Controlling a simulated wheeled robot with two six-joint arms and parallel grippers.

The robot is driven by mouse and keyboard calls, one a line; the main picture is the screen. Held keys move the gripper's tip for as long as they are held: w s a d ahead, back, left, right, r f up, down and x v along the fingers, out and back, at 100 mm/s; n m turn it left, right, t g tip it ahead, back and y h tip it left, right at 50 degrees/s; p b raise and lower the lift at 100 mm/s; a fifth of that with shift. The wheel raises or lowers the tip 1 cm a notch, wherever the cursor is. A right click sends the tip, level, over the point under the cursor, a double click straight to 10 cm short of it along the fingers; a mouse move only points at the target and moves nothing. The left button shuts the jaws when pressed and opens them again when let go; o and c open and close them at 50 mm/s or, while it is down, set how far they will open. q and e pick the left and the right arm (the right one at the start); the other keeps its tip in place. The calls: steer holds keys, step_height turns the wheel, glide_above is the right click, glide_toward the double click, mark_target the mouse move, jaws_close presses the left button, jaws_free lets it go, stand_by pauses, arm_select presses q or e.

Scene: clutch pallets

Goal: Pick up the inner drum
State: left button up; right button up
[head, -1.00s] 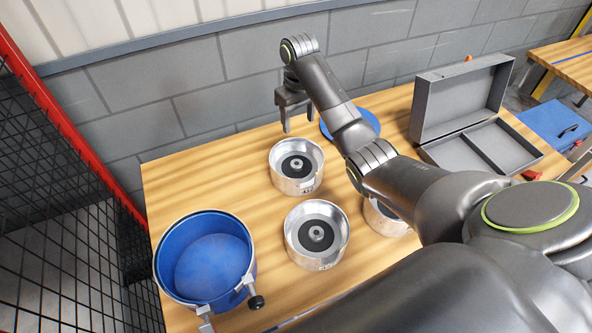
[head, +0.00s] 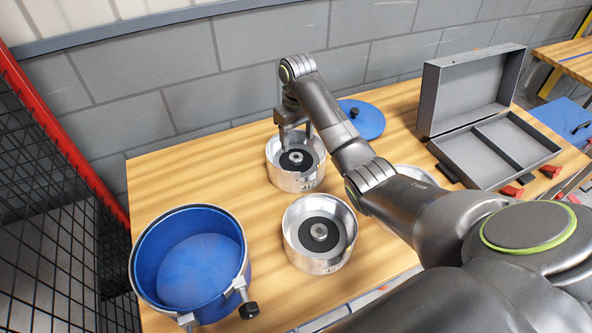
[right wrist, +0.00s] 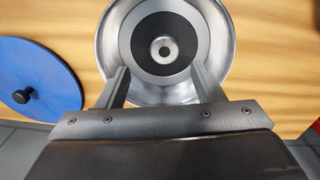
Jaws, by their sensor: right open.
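Several silver metal drums stand upright on the wooden table, each with a black disc and a metal hub inside. My right gripper (head: 296,143) is open at the farthest drum (head: 296,178), by its far side. In the right wrist view, the open fingers of the gripper (right wrist: 160,72) show over that drum (right wrist: 222,80), apart from each other and short of the central hub. I cannot tell whether they touch it. A second silver drum (head: 320,262) stands nearer. A third (head: 411,176) is mostly hidden behind my right arm. My left gripper is not in view.
A blue open drum (head: 150,245) with clamps stands at the front left. A blue lid (head: 366,120) with a black knob lies behind my right arm. An open grey case (head: 430,100) is at the right. The table's left back part is clear.

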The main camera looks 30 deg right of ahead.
mark_target(295, 155)
steer(key=f, duration=0.1)
steer(key=f+p, duration=0.1)
steer(key=f, duration=0.2)
steer(key=shift+s+a+f, duration=0.1)
steer(key=shift+s+a, duration=0.1)
steer(key=shift+a, duration=0.1)
steer(key=shift+f, duration=0.5)
jaws_close()
steer(key=shift+w+r, duration=0.25)
steer(key=shift+w, duration=0.05)
